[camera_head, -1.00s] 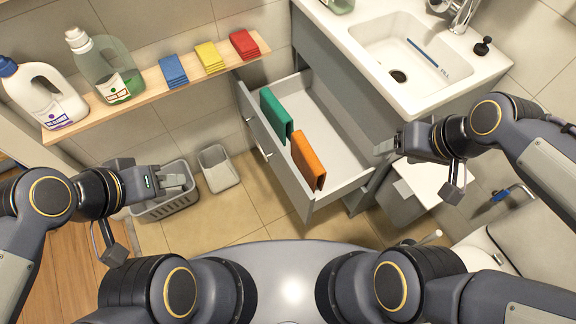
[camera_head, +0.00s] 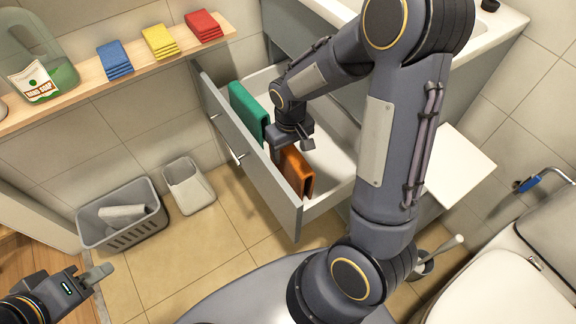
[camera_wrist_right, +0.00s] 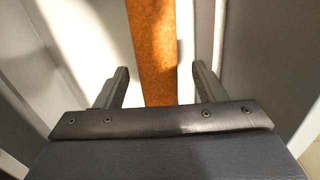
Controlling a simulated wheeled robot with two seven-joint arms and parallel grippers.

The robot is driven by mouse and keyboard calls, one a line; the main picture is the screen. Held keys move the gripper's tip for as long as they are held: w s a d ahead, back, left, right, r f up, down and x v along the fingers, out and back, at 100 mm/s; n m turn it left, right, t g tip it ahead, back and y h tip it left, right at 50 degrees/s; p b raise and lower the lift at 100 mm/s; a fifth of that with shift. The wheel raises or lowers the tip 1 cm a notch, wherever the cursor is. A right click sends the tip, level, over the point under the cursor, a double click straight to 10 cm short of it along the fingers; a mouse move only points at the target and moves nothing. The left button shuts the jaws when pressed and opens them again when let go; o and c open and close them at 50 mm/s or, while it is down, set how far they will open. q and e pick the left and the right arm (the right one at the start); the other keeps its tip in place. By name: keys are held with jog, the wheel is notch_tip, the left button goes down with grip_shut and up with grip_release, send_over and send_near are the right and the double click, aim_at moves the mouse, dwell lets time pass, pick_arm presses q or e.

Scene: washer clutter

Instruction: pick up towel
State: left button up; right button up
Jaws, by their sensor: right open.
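My right gripper (camera_wrist_right: 160,70) is open, pointing down over the orange towel. In the right wrist view the orange towel (camera_wrist_right: 154,40) runs as a strip between the two fingers, with gaps on both sides. In the head view my right wrist hides the towel's upper left end. My left gripper (camera_head: 98,275) is low at the left edge, far from the towels; its finger gap is unclear.
Folded blue (camera_head: 114,60), yellow (camera_head: 160,41) and red (camera_head: 203,25) cloths lie on a wooden shelf (camera_head: 85,77) with a soap bottle. A grey basket (camera_head: 122,232) holding a pale cloth and a small bin (camera_head: 188,185) stand on the floor. A toilet is at lower right.

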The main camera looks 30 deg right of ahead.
notch_tip(320, 180, down, 4)
jog(key=shift+d+f+b, duration=0.1)
jog(key=shift+f+b, duration=0.15)
jog(key=shift+b, duration=0.7)
jog(key=c, duration=1.1)
